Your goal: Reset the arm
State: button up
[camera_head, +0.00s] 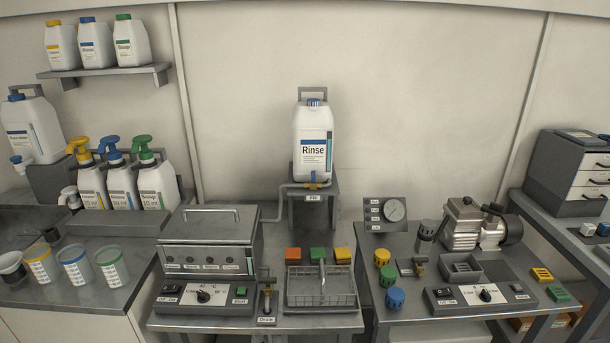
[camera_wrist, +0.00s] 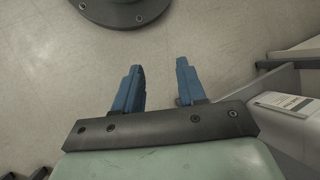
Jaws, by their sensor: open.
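My gripper (camera_wrist: 157,86) shows only in the wrist view. Its two blue fingers stand apart with bare floor between them, so it is open and empty. The head view does not show my arm or gripper. The wrist camera looks down at a pale floor, with a round dark bolted base (camera_wrist: 122,8) at the top edge.
The head view shows a bath unit (camera_head: 210,245), a wire basket (camera_head: 320,288), a Rinse jug (camera_head: 313,140) on a stand and a compressor (camera_head: 475,225) on benches. Bottles and cups stand at left. In the wrist view, grey furniture edges (camera_wrist: 290,62) lie close on the right.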

jog(key=s+a+f+g+h, duration=0.1)
jog(key=s+a, duration=0.3)
jog(key=s, duration=0.4)
jog(key=s+a+f+n+h, duration=0.1)
jog(key=s+a+f+h, duration=0.1)
jog(key=s+a, duration=0.3)
jog(key=shift+s+f+n+g+h, duration=0.35)
jog(key=shift+s+h, duration=0.35)
jog(key=shift+s, duration=1.1)
